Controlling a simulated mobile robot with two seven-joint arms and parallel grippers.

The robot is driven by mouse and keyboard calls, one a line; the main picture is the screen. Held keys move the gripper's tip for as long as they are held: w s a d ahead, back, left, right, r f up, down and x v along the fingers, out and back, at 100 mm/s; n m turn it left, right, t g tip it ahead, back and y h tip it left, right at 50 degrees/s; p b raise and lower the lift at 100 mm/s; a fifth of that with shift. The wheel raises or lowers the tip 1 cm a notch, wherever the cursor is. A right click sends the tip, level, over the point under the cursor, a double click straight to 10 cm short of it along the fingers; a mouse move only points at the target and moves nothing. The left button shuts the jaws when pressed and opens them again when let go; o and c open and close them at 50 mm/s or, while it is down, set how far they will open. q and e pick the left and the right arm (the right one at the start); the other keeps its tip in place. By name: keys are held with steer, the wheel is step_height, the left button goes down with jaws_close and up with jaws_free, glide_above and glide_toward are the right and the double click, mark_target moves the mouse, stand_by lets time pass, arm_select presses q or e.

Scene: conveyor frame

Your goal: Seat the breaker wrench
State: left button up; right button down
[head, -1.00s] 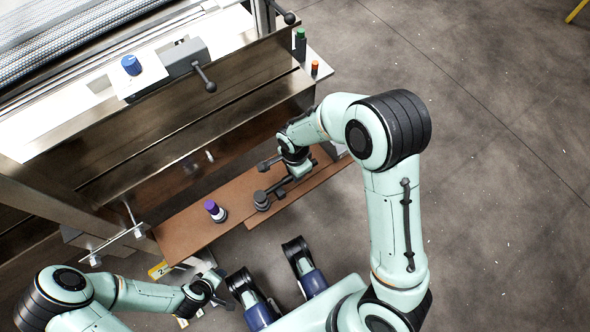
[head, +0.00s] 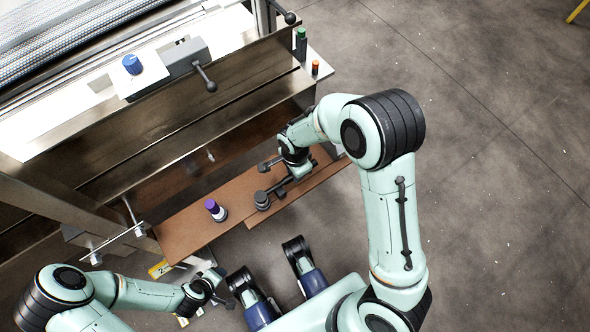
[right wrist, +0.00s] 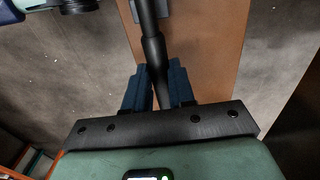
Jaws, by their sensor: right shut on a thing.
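A long black bar, which I take to be the breaker wrench (right wrist: 153,55), runs between the dark blue fingers of my right gripper (right wrist: 158,88) in the right wrist view. The right gripper is shut on it. In the head view, my right gripper (head: 294,172) is low over the brown shelf, and its fingers are partly hidden by the wrist. Dark tool parts show beside it, and a dark round piece (head: 262,199) stands at their left end. I cannot tell whether that piece belongs to the wrench. My left gripper (head: 214,284) is at the lower left, too small to read.
A purple-capped cylinder (head: 215,210) stands on the brown shelf (head: 190,226), left of the tool. Above are the steel conveyor frame (head: 160,105), a blue knob (head: 132,64) and a black-knobbed lever (head: 205,79). Green (head: 301,37) and orange (head: 315,67) pieces stand at the frame's right corner.

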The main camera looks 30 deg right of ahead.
arm_select(q)
steer(key=shift+f+b, duration=0.4)
steer(key=shift+f, duration=0.1)
arm_select(e)
steer(key=shift+f, duration=1.15)
steer(key=c, duration=0.9)
jaws_free()
steer(key=shift+o, duration=0.2)
arm_select(q)
steer(key=s+d+r+g+h+p, duration=0.1)
steer(key=s+d+r+g+p, duration=0.1)
steer(key=s+d+r+p, duration=0.1)
steer(key=s+r+p, duration=0.1)
steer(key=s+r, duration=0.1)
steer(key=s, duration=0.1)
steer(key=shift+s+r+m+p, duration=0.15)
steer(key=shift+s+m+p, duration=0.15)
arm_select(e)
step_height(320, 180, up, 13)
steer(key=shift+r, duration=0.2)
steer(key=shift+s, duration=0.1)
